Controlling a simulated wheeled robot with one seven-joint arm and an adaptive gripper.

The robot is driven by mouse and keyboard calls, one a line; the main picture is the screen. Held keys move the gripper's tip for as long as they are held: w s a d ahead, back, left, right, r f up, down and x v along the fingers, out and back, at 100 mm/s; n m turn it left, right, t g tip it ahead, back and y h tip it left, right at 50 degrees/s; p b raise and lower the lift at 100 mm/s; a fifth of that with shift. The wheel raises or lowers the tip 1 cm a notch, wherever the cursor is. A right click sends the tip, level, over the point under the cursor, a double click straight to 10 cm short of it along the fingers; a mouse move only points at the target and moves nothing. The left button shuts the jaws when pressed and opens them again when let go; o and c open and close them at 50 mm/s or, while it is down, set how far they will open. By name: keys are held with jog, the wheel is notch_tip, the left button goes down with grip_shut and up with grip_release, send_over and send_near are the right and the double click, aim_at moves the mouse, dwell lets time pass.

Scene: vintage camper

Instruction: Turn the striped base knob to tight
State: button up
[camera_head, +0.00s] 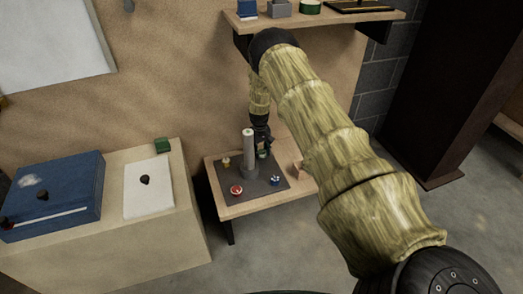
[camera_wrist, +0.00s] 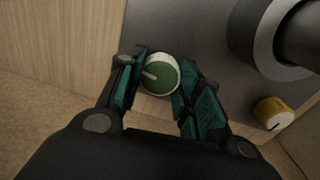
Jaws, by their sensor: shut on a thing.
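A dark grey base plate (camera_head: 254,188) lies on a low wooden table with an upright pale post (camera_head: 248,146) in its middle. Around the post are a yellow knob (camera_head: 226,162), a red knob (camera_head: 236,189), a blue knob with white marks (camera_head: 275,180) and a green knob (camera_head: 262,154). My gripper (camera_head: 262,148) points down at the far side of the plate. In the wrist view my gripper (camera_wrist: 160,80) is shut on the green knob (camera_wrist: 160,74), with a finger on each side. Its white line points left. I cannot tell which knob counts as striped.
A shelf (camera_head: 318,20) with small items hangs above. A blue box (camera_head: 55,196) and white panel (camera_head: 148,187) sit on the left bench.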

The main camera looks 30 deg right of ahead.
aim_at(261, 151)
jog(key=m, duration=1.3)
jog(key=shift+d, duration=0.1)
jog(key=shift+m, duration=0.3)
dwell(0.3)
jog(key=o, duration=1)
jog(key=shift+o, duration=0.2)
jog(key=shift+w, duration=0.1)
notch_tip(261, 151, up, 12)
jog(key=shift+w, duration=0.25)
jog(key=shift+f+y, duration=0.1)
jog(key=shift+y, duration=0.2)
